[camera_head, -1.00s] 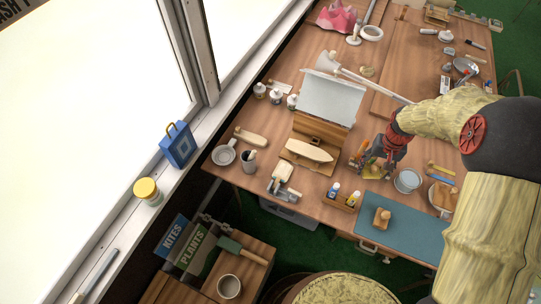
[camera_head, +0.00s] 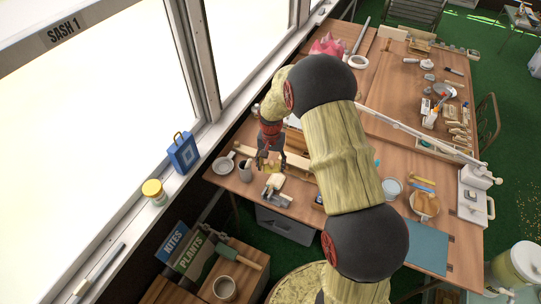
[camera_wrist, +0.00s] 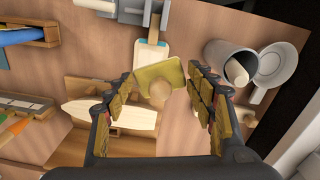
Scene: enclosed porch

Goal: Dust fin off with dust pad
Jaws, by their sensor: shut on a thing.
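The dust pad (camera_wrist: 160,76), an olive-yellow square with a round wooden knob, is between the fingers of my gripper (camera_wrist: 166,92) in the wrist view. My gripper is shut on it, above the bench. In the head view my gripper (camera_head: 270,162) is over the bench's window-side edge, and my arm hides much of the stand.
The window sill (camera_head: 215,130) runs along the left.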

